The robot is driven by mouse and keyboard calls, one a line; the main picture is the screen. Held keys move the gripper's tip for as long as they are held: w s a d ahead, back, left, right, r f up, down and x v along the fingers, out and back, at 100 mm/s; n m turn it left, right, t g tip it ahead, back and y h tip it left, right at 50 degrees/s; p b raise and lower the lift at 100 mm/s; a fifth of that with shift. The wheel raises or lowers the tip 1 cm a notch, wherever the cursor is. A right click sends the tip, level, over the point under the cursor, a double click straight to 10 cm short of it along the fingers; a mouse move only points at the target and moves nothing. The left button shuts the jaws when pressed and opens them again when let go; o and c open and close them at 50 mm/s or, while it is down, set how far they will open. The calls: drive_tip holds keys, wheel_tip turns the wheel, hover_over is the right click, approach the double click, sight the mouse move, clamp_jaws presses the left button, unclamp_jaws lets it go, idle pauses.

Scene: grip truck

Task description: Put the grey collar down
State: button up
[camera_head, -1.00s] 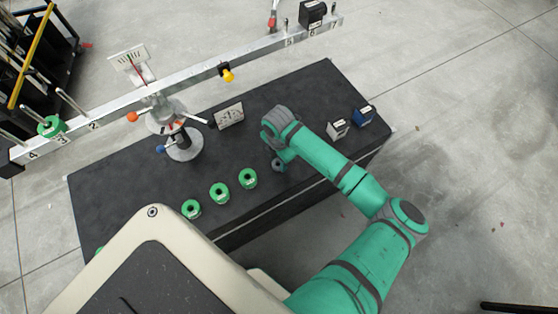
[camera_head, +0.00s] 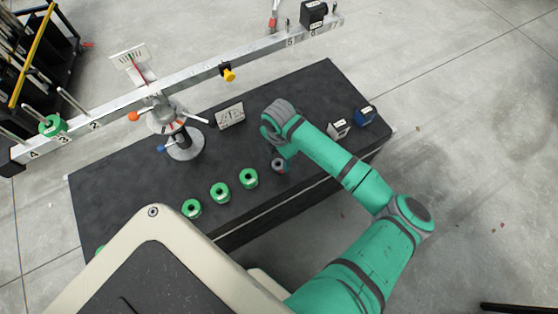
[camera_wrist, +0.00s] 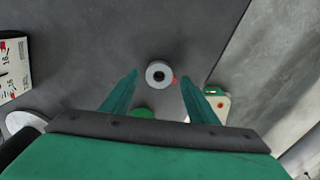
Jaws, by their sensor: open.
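The grey collar (camera_head: 279,165) stands on the dark table top near its front edge, at the right end of a row of green collars. It also shows in the wrist view (camera_wrist: 158,74) as a pale ring with a dark hole and a small red mark on its side. My gripper (camera_wrist: 159,78) is open, its two green fingers apart on either side of the collar in that view, and nothing is held. The collar appears beyond the fingertips, clear of them. In the head view my wrist hides most of the gripper, just behind the collar.
Green collars (camera_head: 220,193) stand in a row to the left. A numbered beam (camera_head: 190,83) on a round stand (camera_head: 184,146) crosses the back left. A small plate (camera_head: 230,115), a white box (camera_head: 338,129) and a blue box (camera_head: 364,116) stand on the table.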

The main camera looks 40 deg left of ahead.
wheel_tip(320, 180, up, 9)
idle(0.3)
